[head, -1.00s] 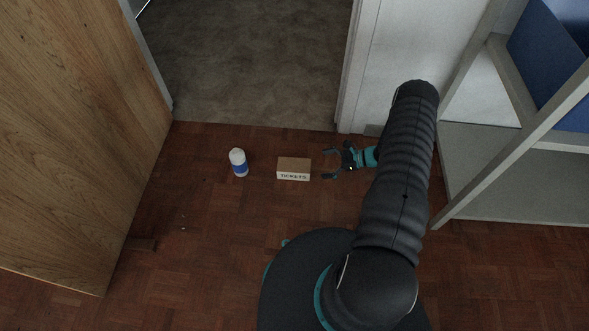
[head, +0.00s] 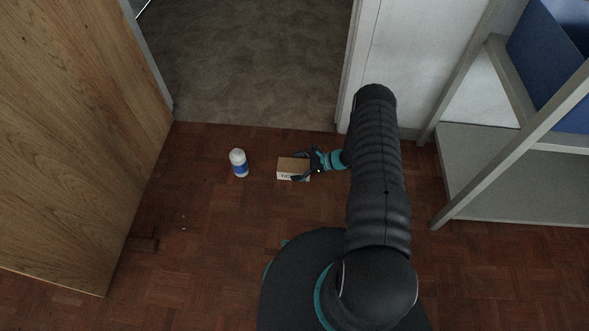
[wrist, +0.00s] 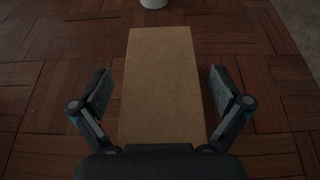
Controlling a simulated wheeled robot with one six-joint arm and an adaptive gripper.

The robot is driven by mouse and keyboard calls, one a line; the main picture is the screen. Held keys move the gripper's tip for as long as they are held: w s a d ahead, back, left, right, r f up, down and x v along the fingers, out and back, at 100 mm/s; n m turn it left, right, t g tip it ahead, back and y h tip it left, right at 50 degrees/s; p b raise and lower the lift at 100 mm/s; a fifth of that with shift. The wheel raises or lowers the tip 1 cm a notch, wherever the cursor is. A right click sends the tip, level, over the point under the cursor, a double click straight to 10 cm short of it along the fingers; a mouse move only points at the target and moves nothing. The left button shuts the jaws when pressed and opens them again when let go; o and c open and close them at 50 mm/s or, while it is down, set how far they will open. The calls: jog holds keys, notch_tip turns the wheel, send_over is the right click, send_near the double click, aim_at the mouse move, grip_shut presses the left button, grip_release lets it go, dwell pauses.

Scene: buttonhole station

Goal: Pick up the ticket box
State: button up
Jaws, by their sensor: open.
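The ticket box (head: 289,168) is a small brown-topped carton with a white lettered front, on the wooden floor near the doorway. In the head view my gripper (head: 303,168) reaches it from the right, and a finger hides part of the lettering. In the wrist view the box's brown top (wrist: 162,85) lies between the two open fingers of my gripper (wrist: 163,92). A gap shows on each side of the box, the right one looking slightly smaller at the near end. The near end of the box is hidden by the gripper body.
A white bottle with a blue band (head: 239,163) stands left of the box; its base (wrist: 154,3) shows beyond the box in the wrist view. A wooden door (head: 75,140) is at left, a grey shelf unit (head: 515,170) at right. Floor in front of the box is clear.

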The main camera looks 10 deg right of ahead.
jog(key=shift+w+a+f, duration=0.1)
jog(key=shift+a+f, duration=0.05)
jog(key=shift+a, duration=0.1)
jog(key=c, duration=1.3)
